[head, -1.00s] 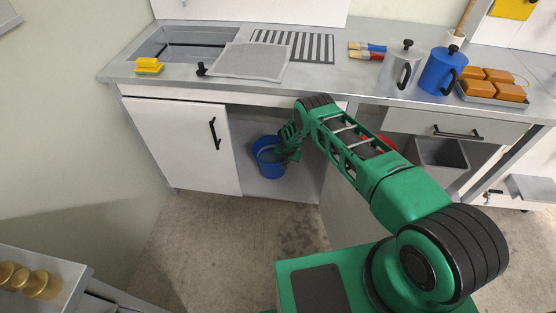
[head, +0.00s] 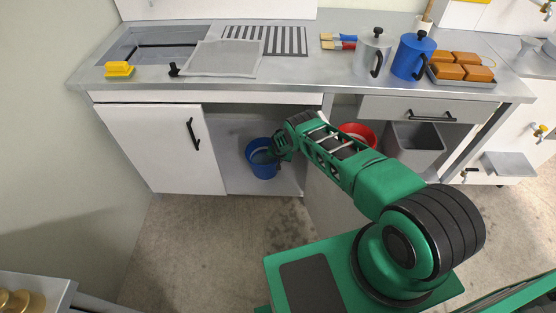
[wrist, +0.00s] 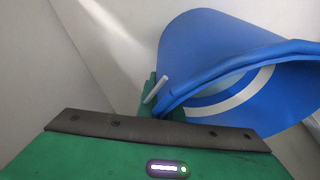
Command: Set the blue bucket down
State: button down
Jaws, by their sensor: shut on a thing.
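The blue bucket (head: 262,168) is inside the open cupboard under the counter, just right of the white door. My gripper (head: 281,150) is at the bucket's right side, with its fingers partly hidden by my arm. In the wrist view the bucket (wrist: 205,45) fills the upper right, its mouth and pale inner ring facing the camera side. My gripper (wrist: 152,98) is shut on the bucket's rim there. The bucket looks tilted in the wrist view. I cannot tell whether its base touches the cupboard floor (head: 285,188).
The cupboard door (head: 160,150) stands to the left and a panel to the right. A red bucket (head: 358,131) and a grey bin (head: 416,146) are under the counter further right.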

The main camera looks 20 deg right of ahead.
jog(key=shift+w+f, duration=0.1)
jog(key=shift+f, duration=0.1)
jog(key=c, duration=2.4)
grip_release()
jog(key=shift+s+f, duration=0.2)
jog(key=shift+s, duration=0.05)
jog(key=o, duration=0.5)
jog(key=shift+w+r, duration=0.1)
jog(key=shift+r, duration=0.4)
jog(key=v, duration=1.1)
jog(key=shift+s, duration=0.3)
